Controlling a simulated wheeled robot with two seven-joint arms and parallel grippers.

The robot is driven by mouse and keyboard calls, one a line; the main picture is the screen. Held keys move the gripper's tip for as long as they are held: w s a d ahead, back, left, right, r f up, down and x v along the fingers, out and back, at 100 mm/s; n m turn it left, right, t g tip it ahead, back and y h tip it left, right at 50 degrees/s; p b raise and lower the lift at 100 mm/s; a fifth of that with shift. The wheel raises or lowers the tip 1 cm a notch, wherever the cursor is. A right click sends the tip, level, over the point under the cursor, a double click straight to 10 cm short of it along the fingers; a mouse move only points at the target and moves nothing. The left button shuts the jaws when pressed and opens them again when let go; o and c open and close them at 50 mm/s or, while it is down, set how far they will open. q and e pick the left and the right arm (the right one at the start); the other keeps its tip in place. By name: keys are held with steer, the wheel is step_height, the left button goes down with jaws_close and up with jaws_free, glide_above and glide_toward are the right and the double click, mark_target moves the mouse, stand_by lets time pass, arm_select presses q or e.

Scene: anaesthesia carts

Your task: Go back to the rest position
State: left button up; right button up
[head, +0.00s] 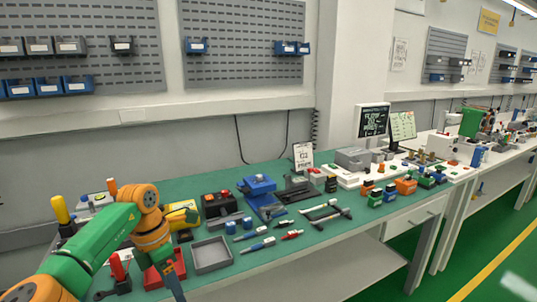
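The task names no object. My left arm, green and orange, comes in from the lower left, bends over the left end of the workbench (330,238) and turns down. Its far part runs off the bottom edge beside a red tray (168,271), so my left gripper's fingers do not show. I cannot tell whether it holds anything. My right arm and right gripper are not in view.
A grey open tray (211,255) stands empty beside the red tray. Blue, red and white hand tools (258,245) lie to its right. Blue and orange blocks (405,186) stand farther right. Wall bins hang behind. Green floor (400,270) lies clear at right.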

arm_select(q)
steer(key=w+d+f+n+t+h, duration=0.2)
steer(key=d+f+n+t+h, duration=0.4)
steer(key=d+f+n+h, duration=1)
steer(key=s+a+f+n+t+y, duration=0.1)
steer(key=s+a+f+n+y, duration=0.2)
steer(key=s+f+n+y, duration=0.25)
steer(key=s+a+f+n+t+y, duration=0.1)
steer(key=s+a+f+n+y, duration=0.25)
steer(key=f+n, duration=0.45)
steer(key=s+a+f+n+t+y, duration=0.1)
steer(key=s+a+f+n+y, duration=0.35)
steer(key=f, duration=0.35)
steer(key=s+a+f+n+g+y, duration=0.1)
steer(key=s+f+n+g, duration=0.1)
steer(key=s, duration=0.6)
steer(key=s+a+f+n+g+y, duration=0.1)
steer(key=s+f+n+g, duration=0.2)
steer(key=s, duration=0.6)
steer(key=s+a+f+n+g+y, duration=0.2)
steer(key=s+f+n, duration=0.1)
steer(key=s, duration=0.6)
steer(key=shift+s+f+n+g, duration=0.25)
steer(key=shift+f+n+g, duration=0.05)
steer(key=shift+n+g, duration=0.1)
